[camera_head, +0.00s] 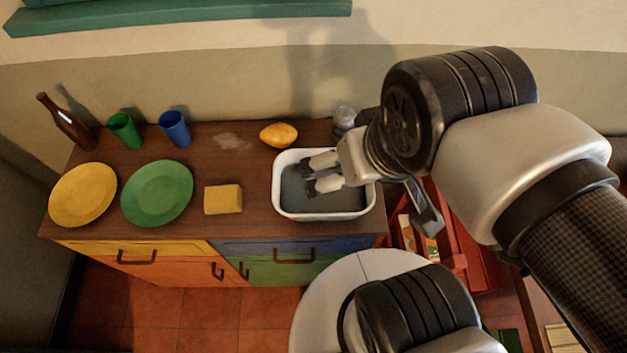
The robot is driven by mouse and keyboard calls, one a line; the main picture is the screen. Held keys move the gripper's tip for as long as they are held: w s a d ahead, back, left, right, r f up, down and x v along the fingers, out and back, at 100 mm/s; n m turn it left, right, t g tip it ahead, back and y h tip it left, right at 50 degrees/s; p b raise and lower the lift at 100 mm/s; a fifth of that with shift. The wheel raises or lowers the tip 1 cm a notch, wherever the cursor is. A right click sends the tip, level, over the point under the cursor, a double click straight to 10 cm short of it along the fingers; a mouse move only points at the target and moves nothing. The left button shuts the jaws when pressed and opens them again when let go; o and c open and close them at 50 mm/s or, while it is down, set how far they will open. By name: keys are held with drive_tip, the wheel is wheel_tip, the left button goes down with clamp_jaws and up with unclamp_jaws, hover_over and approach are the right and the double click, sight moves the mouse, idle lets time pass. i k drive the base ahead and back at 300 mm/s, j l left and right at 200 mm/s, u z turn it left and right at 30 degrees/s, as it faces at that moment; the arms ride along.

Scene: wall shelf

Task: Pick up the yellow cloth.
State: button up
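A yellow, block-shaped item (223,199) lies on the brown cabinet top, between the green plate and the white basin. It is the only cloth-like yellow thing I see, but it looks more like a folded pad or sponge. My gripper (307,177) is above the white basin (322,215), to the right of the yellow item and apart from it. Its two fingers point left with a gap between them, and nothing shows in the gap. The gripper hides part of the basin's inside and right rim.
The cabinet top (232,163) also bears a yellow plate (83,194), green plate (157,192), brown bottle (68,122), green cup (125,130), blue cup (175,128), a yellow-orange fruit (278,135) and a jar (344,119). A red shelf unit (455,235) stands right. Tiled floor lies in front.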

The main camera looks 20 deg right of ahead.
sight(225, 199)
drive_tip(key=i+j, duration=0.1)
drive_tip(key=j, duration=1.1)
drive_tip(key=i+j, duration=0.15)
drive_tip(key=j, duration=0.45)
